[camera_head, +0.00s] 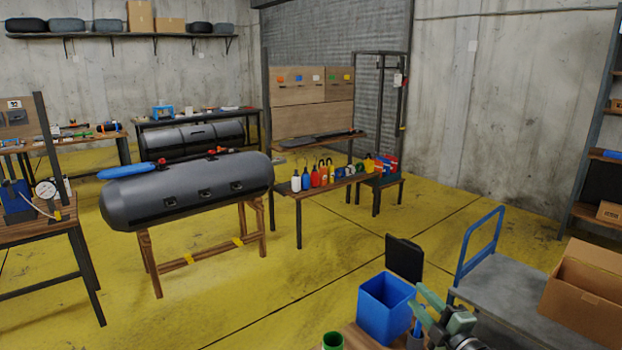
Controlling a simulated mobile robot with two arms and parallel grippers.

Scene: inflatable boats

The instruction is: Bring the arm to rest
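My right gripper (427,305) shows at the bottom edge, right of centre, beside the blue bin (373,312). It is grey-green, and its two fingers point up and left and look spread apart. I see nothing held between them. The rest of the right arm is mostly cut off by the bottom edge. My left gripper and arm are not in view.
A cart (507,283) with a blue handle and an open cardboard box (578,322) stand to the right. A green cup (332,341) is near the bin. A grey inflatable tube (165,197) rests on a wooden stand. Yellow floor (330,255) lies open between.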

